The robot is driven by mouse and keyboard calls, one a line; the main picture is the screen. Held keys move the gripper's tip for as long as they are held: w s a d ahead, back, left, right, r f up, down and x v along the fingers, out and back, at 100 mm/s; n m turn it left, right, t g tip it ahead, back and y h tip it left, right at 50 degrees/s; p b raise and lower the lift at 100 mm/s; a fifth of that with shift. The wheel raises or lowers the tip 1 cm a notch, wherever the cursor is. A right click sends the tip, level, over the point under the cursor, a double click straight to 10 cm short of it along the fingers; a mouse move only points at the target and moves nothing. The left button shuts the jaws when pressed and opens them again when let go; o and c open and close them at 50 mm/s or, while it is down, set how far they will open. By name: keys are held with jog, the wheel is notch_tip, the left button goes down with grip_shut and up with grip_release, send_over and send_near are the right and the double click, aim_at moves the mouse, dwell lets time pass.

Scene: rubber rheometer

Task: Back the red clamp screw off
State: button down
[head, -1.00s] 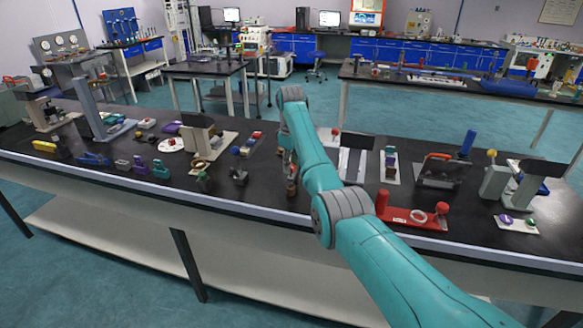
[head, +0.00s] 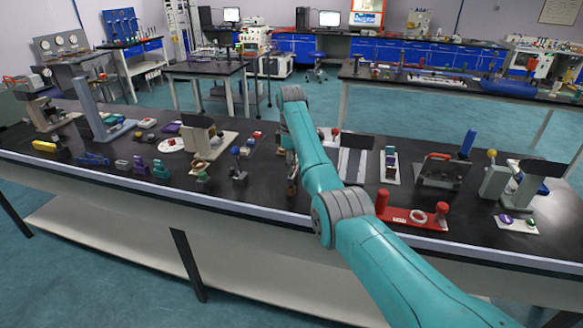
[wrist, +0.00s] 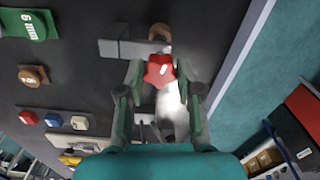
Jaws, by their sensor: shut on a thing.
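The red clamp screw (wrist: 159,71) has a lobed knob with a white mark on it. In the wrist view it sits between the two fingertips of my gripper (wrist: 160,76), which are shut on it. A grey clamp bracket (wrist: 122,49) and a brown rounded part (wrist: 160,33) are just beyond the knob. A pale, blurred body (wrist: 172,110) shows below the knob, between the fingers. In the head view my own arm hides most of the gripper and the screw.
Red, blue and white buttons (wrist: 53,119) and a brown knob (wrist: 36,75) lie to the left in the wrist view, with a green 6 mm block (wrist: 33,24). The bench edge (wrist: 235,60) is close on the right. A red fixture (head: 400,215) stands right of my arm.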

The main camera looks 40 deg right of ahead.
jog(key=shift+f, duration=0.1)
jog(key=n, duration=0.4)
jog(key=shift+n, duration=0.3)
jog(key=c, duration=0.9)
grip_release()
